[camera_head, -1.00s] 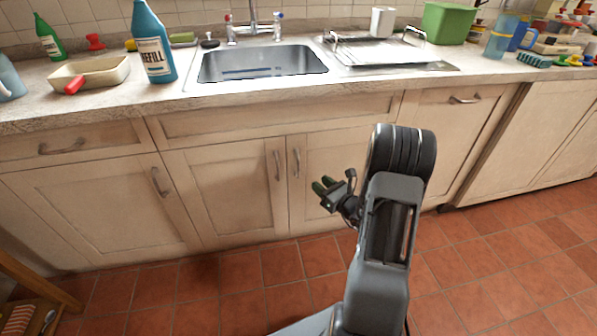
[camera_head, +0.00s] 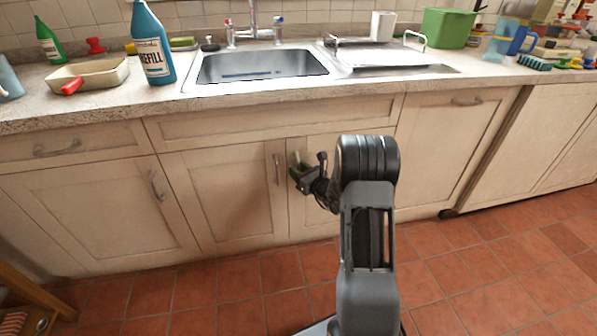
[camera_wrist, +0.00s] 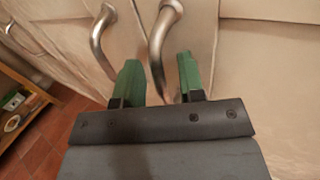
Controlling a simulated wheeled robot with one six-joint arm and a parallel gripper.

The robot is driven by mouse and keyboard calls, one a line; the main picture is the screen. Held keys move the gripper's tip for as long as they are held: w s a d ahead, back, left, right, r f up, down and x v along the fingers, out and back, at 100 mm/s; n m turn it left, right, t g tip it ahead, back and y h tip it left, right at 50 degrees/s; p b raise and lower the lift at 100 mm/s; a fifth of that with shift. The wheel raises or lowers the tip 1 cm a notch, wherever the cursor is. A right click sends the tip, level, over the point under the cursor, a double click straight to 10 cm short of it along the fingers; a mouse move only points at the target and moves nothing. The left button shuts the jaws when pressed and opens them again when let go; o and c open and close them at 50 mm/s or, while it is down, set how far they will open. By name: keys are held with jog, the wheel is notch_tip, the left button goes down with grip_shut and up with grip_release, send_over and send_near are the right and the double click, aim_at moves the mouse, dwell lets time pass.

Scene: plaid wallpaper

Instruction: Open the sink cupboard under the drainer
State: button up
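The sink cupboard door under the drainer is the right-hand pale wooden door (camera_head: 330,222) of the pair below the sink, and it is closed. Its curved metal handle (camera_wrist: 160,38) is near its left edge; my gripper partly hides it in the head view. My gripper (camera_head: 300,172) is at this handle. In the wrist view my gripper (camera_wrist: 160,80) has its two green fingers apart, with the lower part of the handle between them. I cannot tell whether either finger touches it. The drainer (camera_head: 385,57) is on the worktop above.
The neighbouring left door's handle (camera_wrist: 99,42) is close beside my left finger. The sink (camera_head: 262,66), a blue bottle (camera_head: 151,45) and a green tub (camera_head: 447,28) are on the worktop. The tiled floor (camera_head: 500,255) is clear at the right.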

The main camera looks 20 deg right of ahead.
jog(key=shift+c, duration=0.4)
grip_shut()
